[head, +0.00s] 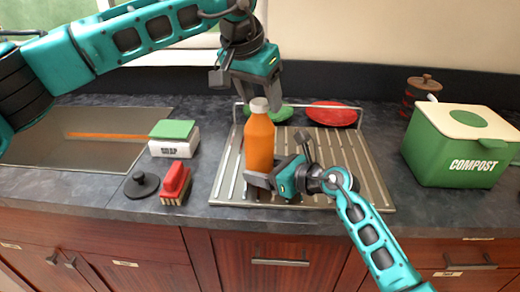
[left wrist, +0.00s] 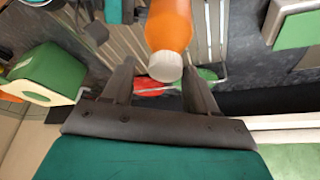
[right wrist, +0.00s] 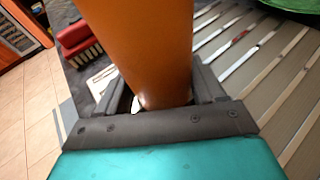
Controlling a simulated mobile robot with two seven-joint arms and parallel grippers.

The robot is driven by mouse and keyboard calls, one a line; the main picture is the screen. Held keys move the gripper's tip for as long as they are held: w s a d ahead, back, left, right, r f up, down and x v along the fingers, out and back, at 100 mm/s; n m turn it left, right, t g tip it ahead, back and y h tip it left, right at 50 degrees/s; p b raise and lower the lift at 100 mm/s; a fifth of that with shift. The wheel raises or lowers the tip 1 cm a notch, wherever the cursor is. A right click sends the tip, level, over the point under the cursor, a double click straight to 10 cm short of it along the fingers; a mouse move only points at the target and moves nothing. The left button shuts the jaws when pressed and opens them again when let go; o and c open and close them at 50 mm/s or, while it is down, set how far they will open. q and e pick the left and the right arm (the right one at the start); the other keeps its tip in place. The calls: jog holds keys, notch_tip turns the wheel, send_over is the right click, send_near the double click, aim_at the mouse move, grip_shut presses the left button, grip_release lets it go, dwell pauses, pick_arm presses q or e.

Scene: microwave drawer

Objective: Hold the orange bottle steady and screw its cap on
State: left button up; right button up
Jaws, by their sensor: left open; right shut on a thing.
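The orange bottle (head: 259,145) stands upright on the metal drainboard, with a whitish cap (head: 259,104) on its top. The bottle also shows in the left wrist view (left wrist: 169,25), with the cap (left wrist: 165,66) just ahead of and between the fingertips. My left gripper (head: 262,95) is open above and around the cap's level, pointing down; I cannot tell whether a finger touches it. My right gripper (head: 262,188) is shut on the bottle's lower part. In the right wrist view the bottle (right wrist: 150,45) sits between the fingers, its base partly hidden.
The drainboard (head: 225,180) has a wire rail, with a green item (head: 281,113) and a red plate (head: 332,114) at its back. A soap box (head: 174,147), a red brush (head: 175,182) and a black stopper (head: 142,185) lie left. A green compost bin (head: 455,155) stands right.

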pick_arm(q)
jog(key=shift+a, duration=0.1)
jog(key=n, duration=0.2)
jog(key=n+y, duration=0.1)
jog(key=n, duration=0.1)
jog(key=shift+n+t+y, duration=0.3)
jog(key=shift+t, duration=0.1)
jog(key=n+y, duration=0.1)
jog(key=n, duration=0.3)
jog(key=shift+n+y, duration=0.4)
jog(key=shift+w+a, duration=0.1)
grip_shut()
jog(key=m+h, duration=0.1)
jog(key=m, duration=0.2)
jog(key=shift+a+m, duration=0.1)
jog(key=shift+m, duration=0.3)
jog(key=m+h, duration=0.1)
jog(key=m, duration=0.2)
jog(key=shift+m+g+h, duration=0.3)
jog(key=shift+m+h, duration=0.1)
jog(key=shift+d+m+h, duration=0.25)
jog(key=shift+m+h, duration=0.05)
jog(key=shift+m, duration=0.6)
